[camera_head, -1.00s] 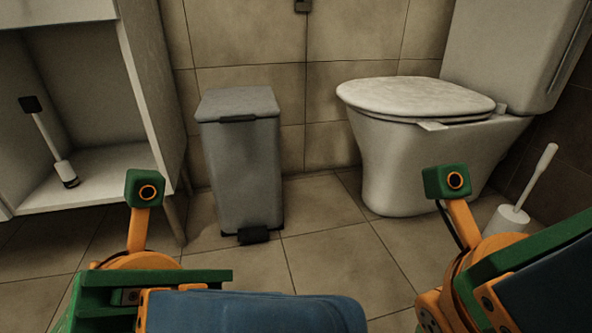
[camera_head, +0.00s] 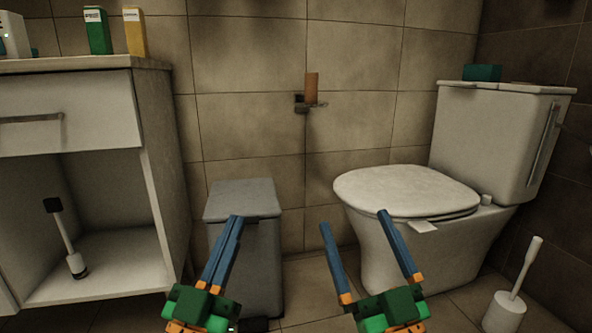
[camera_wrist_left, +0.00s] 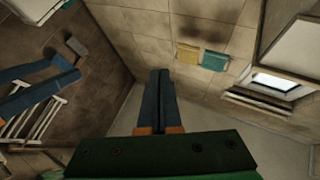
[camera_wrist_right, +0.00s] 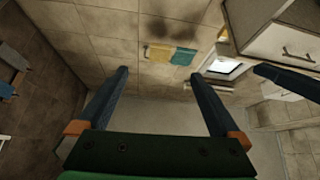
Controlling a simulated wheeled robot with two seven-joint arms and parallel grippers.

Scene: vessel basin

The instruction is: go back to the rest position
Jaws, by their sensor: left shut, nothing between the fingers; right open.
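My left gripper (camera_head: 236,217) is in the head view in front of the grey pedal bin. Its two blue fingers lie together with nothing between them. The closed fingers also show in the left wrist view (camera_wrist_left: 159,75). My right gripper (camera_head: 354,218) is in front of the toilet's left side, its fingers spread apart and empty. The spread fingers also show in the right wrist view (camera_wrist_right: 158,78). Both grippers point up and away from me, side by side, and neither visibly holds anything.
A grey bin (camera_head: 245,200) stands beside a white cabinet (camera_head: 70,105) with an open shelf. The toilet (camera_head: 410,192), lid down, is at right. A toilet brush (camera_head: 505,310) stands on the floor at far right. A holder with a brown roll (camera_head: 312,87) is on the wall.

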